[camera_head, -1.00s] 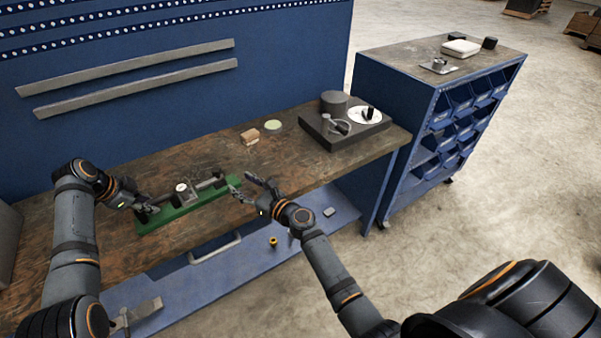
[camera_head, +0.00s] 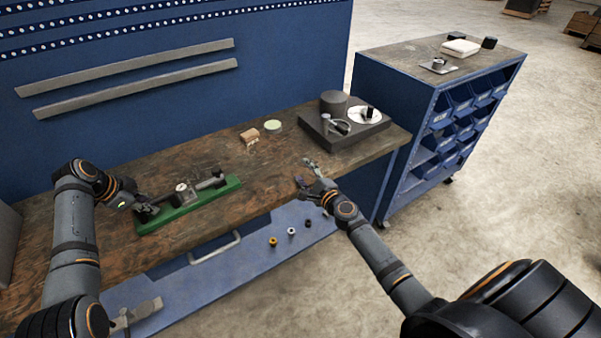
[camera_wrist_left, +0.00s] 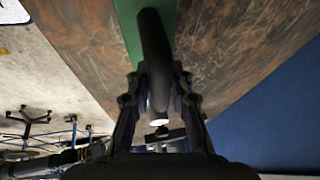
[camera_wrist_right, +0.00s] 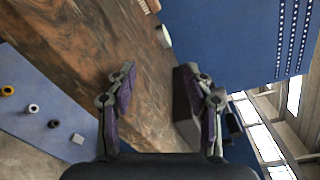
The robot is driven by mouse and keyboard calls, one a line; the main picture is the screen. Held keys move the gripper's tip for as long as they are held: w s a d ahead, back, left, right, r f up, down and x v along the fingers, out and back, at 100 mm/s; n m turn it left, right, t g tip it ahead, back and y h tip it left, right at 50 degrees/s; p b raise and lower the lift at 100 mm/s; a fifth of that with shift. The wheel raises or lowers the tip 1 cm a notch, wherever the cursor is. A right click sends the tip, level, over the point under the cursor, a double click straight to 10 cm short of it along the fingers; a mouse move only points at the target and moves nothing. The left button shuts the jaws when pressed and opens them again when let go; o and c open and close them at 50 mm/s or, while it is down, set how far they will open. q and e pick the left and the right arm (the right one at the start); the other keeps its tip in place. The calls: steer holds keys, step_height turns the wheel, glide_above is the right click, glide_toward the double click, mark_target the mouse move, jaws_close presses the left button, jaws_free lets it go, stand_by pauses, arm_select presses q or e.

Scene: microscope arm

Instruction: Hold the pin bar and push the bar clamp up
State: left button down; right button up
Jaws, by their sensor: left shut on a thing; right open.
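A green base (camera_head: 205,199) lies on the wooden bench, carrying a dark bar, which I take as the pin bar (camera_head: 203,184). A small block with a pale round top, seemingly the bar clamp (camera_head: 183,191), sits along it; a dark block is at the right end. My left gripper (camera_head: 147,211) is at the base's left end. In the left wrist view my left gripper (camera_wrist_left: 157,88) is shut on the dark bar (camera_wrist_left: 152,45), which hides the clamp. My right gripper (camera_head: 303,174) is open and empty over the bench's front edge, right of the base and apart from it.
A dark platform (camera_head: 358,135) with a white disc and small parts stands at the bench's right. Several small parts lie on the blue lower shelf (camera_head: 190,288). The bench between base and platform is clear.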

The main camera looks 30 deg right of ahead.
mark_target(219, 172)
steer(key=shift+d, duration=0.25)
steer(key=a+m+y, duration=0.1)
steer(key=a, duration=0.2)
steer(key=a+m+y, duration=0.1)
steer(key=a, duration=0.2)
steer(key=a+m, duration=0.1)
steer(key=a, duration=0.2)
steer(key=shift+w+a+r+m+y, duration=0.1)
steer(key=shift+a+r+m+y, duration=0.2)
steer(key=shift+a+r+y, duration=0.1)
steer(key=a+r+m+y, duration=0.1)
steer(key=a, duration=0.3)
steer(key=a+r+m+y, duration=0.1)
steer(key=a+m, duration=0.1)
steer(key=a, duration=0.1)
steer(key=a+r+m+y, duration=0.1)
steer(key=a+m, duration=0.1)
steer(key=a, duration=0.2)
steer(key=shift+s+a+g+y, duration=0.3)
steer(key=shift+g, duration=0.1)
steer(key=x, duration=1.2)
steer(key=shift+f, duration=0.1)
jaws_close()
